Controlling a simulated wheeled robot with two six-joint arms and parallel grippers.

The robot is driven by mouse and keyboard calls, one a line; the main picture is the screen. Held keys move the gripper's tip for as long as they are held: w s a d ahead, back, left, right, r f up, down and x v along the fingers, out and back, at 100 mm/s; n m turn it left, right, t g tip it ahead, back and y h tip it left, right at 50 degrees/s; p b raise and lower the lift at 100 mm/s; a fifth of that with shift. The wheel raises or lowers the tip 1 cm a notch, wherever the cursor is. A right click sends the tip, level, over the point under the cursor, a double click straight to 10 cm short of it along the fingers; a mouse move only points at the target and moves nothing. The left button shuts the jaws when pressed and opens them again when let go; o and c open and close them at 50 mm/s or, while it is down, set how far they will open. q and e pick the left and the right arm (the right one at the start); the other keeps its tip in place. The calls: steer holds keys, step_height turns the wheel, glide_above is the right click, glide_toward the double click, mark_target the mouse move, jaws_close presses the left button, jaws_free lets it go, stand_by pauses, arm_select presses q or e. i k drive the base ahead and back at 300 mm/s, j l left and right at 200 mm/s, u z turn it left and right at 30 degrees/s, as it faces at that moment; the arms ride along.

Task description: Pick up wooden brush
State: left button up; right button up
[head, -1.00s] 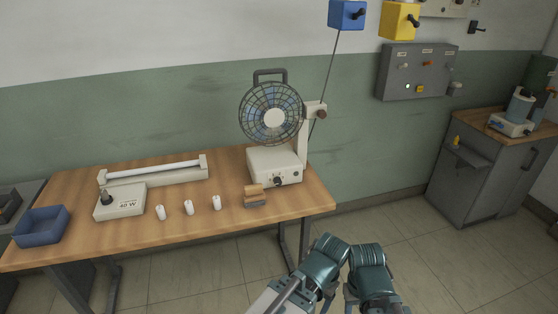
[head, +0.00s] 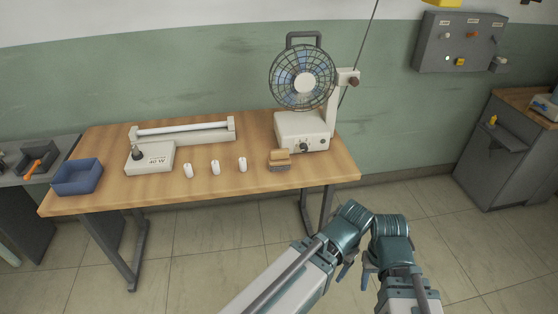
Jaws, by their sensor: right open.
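The wooden brush (head: 279,161) lies near the front edge of the wooden table (head: 230,189), just in front of the fan's base. It has a light wood top over a greyish lower part. My right gripper (head: 357,273) is open, low in the picture beside my folded arm. It is in front of the table, apart from the brush, and partly hidden by my arm links. My left gripper is not in view.
A fan device (head: 303,126) stands behind the brush. A grey cabinet (head: 500,160) stands right. The floor in front is clear.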

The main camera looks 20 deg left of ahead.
mark_target(278, 159)
steer(key=i+j+z, duration=0.1)
steer(key=j+z, duration=0.25)
steer(key=j, duration=0.35)
steer(key=j+z, duration=0.4)
steer(key=j, duration=0.3)
steer(key=k+j+z, duration=0.15)
steer(key=j+z, duration=0.2)
steer(key=j, duration=0.35)
